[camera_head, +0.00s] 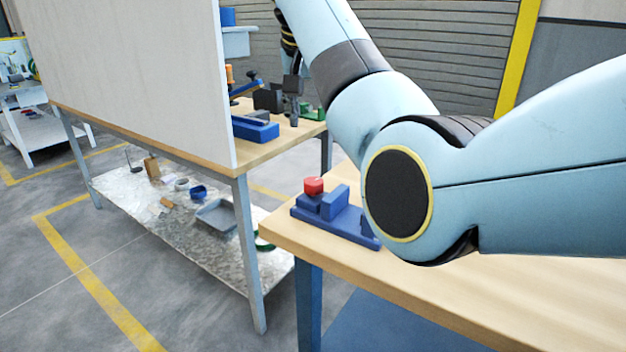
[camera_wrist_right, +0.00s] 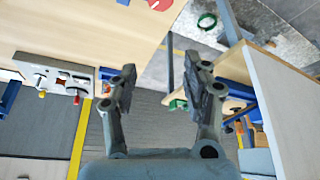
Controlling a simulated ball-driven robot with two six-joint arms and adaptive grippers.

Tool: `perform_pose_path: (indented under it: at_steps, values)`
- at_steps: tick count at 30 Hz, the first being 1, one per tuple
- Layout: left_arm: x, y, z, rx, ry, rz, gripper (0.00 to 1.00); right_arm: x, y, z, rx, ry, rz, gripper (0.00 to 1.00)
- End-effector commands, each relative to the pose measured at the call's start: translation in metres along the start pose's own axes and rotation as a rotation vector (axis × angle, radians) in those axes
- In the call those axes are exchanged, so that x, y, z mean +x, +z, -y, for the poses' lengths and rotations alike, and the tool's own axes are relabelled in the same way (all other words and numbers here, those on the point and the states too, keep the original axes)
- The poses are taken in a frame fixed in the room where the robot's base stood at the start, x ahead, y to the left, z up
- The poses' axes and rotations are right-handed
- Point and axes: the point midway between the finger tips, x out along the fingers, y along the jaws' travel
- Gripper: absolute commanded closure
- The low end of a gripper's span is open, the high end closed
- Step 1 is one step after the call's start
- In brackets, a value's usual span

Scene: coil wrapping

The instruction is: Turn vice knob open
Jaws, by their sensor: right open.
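A blue vice (camera_head: 340,222) sits on the near table's left corner in the head view, with a red knob (camera_head: 313,186) on its left end. My right forearm hides part of the vice's right side. In the right wrist view the red knob (camera_wrist_right: 160,4) shows at the top edge, cut off, well beyond the fingertips. My right gripper (camera_head: 291,88) is small in the head view, far behind the vice and apart from it. Its two fingers (camera_wrist_right: 163,85) are spread and empty in the wrist view. My left gripper is not in view.
A far table (camera_head: 262,151) with a large upright panel (camera_head: 140,70) stands left of the near table (camera_head: 300,245). A blue vice-like block (camera_head: 255,130) is on it. Its lower shelf (camera_head: 140,203) holds small items. A floor gap separates the tables.

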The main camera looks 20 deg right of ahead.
Motion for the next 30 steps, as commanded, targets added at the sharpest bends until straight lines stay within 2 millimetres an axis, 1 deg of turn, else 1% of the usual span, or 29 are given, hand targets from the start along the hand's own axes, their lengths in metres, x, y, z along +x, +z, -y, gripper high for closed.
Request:
perform_pose_path:
  at_steps: [1, 3, 6, 11, 18, 21, 25, 30]
  values:
    - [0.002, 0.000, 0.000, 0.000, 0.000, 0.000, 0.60, 0.004, 0.016, 0.000, 0.062, -0.006, -0.008, 0.51]
    - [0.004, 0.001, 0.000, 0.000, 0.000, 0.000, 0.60, 0.010, 0.034, 0.000, 0.072, -0.011, -0.003, 0.51]
    - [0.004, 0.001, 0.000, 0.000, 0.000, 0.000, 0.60, 0.024, 0.050, 0.002, 0.060, -0.008, 0.026, 0.51]
    - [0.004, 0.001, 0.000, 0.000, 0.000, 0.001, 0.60, 0.043, 0.052, 0.001, 0.056, -0.004, 0.031, 0.51]
    - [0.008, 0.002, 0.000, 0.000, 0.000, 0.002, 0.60, 0.092, 0.054, 0.002, 0.055, -0.004, 0.033, 0.51]
    - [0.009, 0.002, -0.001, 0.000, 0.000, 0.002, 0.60, 0.109, 0.055, 0.002, 0.056, -0.005, 0.033, 0.51]
    - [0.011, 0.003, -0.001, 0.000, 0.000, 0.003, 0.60, 0.124, 0.055, 0.002, 0.055, -0.006, 0.032, 0.51]
    - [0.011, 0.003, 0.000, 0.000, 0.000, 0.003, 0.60, 0.132, 0.055, 0.003, 0.056, -0.007, 0.032, 0.51]
